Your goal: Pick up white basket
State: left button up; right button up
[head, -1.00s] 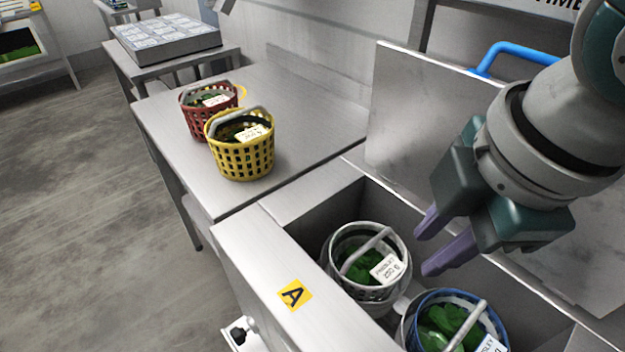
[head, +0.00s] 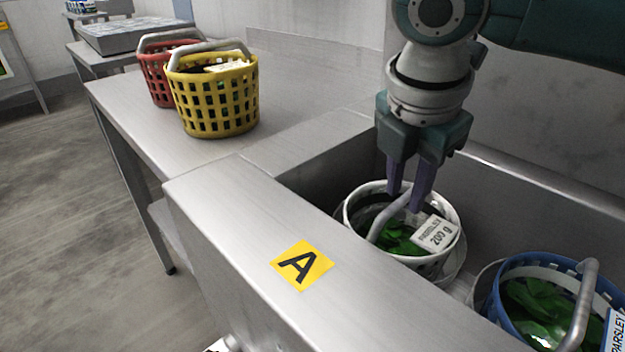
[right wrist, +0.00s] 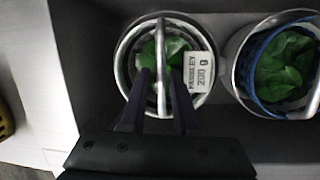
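The white basket (head: 449,209) stands in the steel sink, with green leaves and a label reading parsley 200 g in it. Its grey handle (head: 388,215) is raised over the leaves. My right gripper (head: 407,200) points down over the basket with its purple fingers apart. In the right wrist view the basket (right wrist: 122,58) shows from above, and its handle (right wrist: 161,70) runs between the fingers of the open gripper (right wrist: 160,75). I cannot tell whether the fingers touch the handle. My left gripper is not in view.
A blue basket (head: 497,283) of greens stands close to the right in the sink (head: 310,195). Yellow (head: 217,101) and red (head: 155,78) baskets stand on the steel counter (head: 130,110). A yellow A label (head: 301,265) marks the sink's front rim.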

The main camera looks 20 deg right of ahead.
aim_at(402, 212)
jog(key=b+x, duration=0.2)
jog(key=x, duration=0.3)
jog(key=shift+f, duration=0.25)
jog(key=shift+c, duration=0.2)
grip_shut()
jog(key=shift+r, duration=0.1)
dwell(0.9)
